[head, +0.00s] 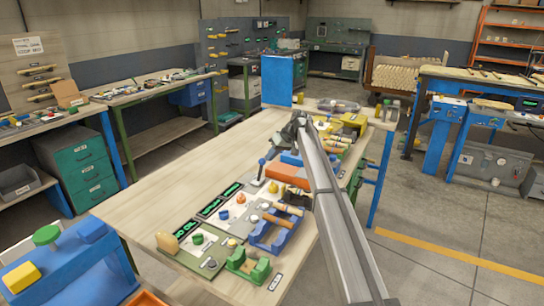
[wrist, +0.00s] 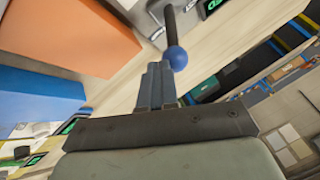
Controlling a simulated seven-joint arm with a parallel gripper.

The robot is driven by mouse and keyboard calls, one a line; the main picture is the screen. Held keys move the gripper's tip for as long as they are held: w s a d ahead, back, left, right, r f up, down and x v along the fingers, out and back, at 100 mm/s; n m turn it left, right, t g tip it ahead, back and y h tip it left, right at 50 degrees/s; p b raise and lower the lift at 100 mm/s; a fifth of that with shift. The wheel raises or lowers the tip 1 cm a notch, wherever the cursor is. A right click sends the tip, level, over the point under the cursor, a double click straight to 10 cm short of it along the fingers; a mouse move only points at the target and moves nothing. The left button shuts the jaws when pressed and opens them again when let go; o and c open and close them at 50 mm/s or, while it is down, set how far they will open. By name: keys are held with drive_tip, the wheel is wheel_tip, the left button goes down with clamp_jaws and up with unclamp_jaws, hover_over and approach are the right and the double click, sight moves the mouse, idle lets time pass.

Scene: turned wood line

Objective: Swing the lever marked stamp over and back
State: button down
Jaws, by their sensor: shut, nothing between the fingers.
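A lever with a dark rod and a blue ball knob (wrist: 176,58) shows in the wrist view, just beyond and slightly right of my fingertips. In the head view its blue knob (head: 262,161) stands above a pale base on the workbench. My gripper (wrist: 158,70) is shut with nothing between its fingers, and its tips are close beside the knob. I cannot tell whether they touch it. In the head view my gripper (head: 277,147) comes down to the knob from the upper right. The stamp marking cannot be read.
An orange block (head: 288,174) sits right of the lever. Panels with green displays (head: 210,207), a blue cradle (head: 276,230) and a green cradle (head: 247,265) stand nearer on the workbench (head: 170,180). The bench is bare left of the lever.

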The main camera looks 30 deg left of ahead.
drive_tip(key=shift+s+r, duration=0.15)
drive_tip(key=shift+s, duration=0.2)
drive_tip(key=s+n+t, duration=0.2)
drive_tip(key=s+t, duration=0.5)
drive_tip(key=s, duration=0.1)
drive_tip(key=shift+s+r+n, duration=0.3)
drive_tip(key=shift+s+r, duration=0.1)
drive_tip(key=shift+r, duration=0.85)
drive_tip(key=shift+w, duration=0.1)
